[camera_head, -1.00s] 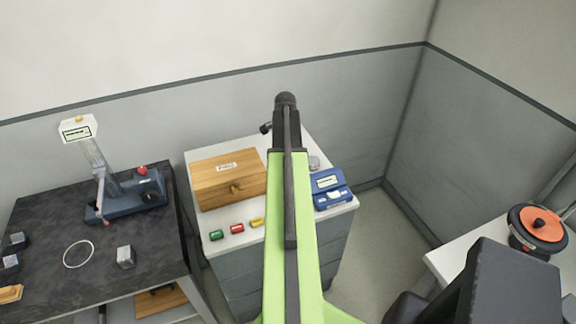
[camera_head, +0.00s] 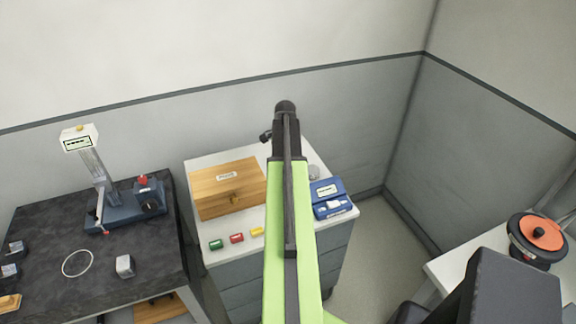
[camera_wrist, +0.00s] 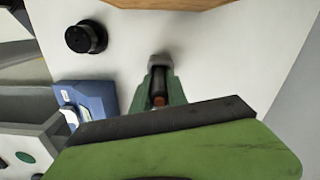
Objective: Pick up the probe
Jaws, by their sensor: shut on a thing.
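In the wrist view my gripper (camera_wrist: 161,70) is shut on a slim dark cylinder with a copper-red end, the probe (camera_wrist: 159,84). The probe lies between the green fingers, and part of it is hidden by them. A pale counter top (camera_wrist: 225,70) fills the view behind the gripper. I cannot tell whether the probe touches the counter. In the head view my arm reaches over the same cabinet top (camera_head: 255,217) and hides the gripper and probe.
A wooden box (camera_head: 215,203) stands left of my arm, with small green, red and yellow blocks in front. A blue device (camera_head: 333,212) stands right. A round black knob (camera_wrist: 86,37) shows in the wrist view. A dark table (camera_head: 145,240) bears a gauge stand (camera_head: 125,212).

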